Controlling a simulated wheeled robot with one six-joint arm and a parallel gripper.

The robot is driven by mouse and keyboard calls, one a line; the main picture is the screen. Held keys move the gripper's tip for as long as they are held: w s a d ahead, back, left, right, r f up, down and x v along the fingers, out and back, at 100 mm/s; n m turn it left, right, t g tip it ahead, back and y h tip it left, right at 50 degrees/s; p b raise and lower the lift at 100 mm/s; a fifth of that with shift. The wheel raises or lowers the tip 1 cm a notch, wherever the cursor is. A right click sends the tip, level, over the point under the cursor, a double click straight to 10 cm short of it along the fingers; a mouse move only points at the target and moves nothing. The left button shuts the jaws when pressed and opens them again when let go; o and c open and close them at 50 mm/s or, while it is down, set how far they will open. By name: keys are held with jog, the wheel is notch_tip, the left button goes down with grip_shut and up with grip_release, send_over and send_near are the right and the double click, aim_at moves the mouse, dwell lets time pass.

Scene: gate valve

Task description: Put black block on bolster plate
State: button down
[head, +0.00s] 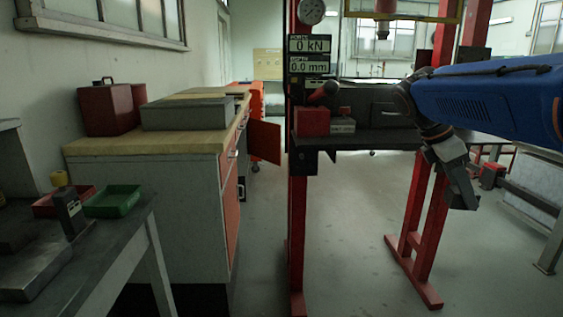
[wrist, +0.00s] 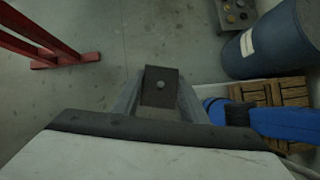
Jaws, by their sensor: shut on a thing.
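My gripper (head: 458,182) hangs at the right of the head view, pointing down, in front of the red press frame and to the right of its bed. In the wrist view my gripper (wrist: 160,105) is shut on a black block (wrist: 161,88) with a small round grey spot on its face. The bolster plate (head: 372,140) appears as the dark flat bed between the red posts. The block is apart from it, out to the right and lower in the picture. The bolster plate does not show in the wrist view.
A red block (head: 312,122) and a small grey block stand at the bed's left end. Red posts (head: 297,220) flank the bed. A workbench (head: 150,146) and a table with a green tray (head: 113,201) are at left. A blue barrel (wrist: 268,47) shows in the wrist view.

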jog(key=w+a+f+m+g+y, duration=0.2)
jog(key=w+a+f+m, duration=0.3)
jog(key=w+f, duration=1.1)
jog(key=w+a+f+m+g+y, duration=0.15)
jog(key=w+a+f+m, duration=0.5)
jog(key=f, duration=1.65)
jog(key=w+a+f+m+g+y, duration=0.2)
jog(key=w+f+m+y, duration=0.15)
jog(key=w+f, duration=1.35)
jog(key=s+f, duration=0.4)
jog(key=s, duration=0.4)
jog(key=s+f, duration=0.4)
jog(key=s, duration=0.4)
jog(key=shift+a+h, duration=0.15)
jog(key=shift+h, duration=0.15)
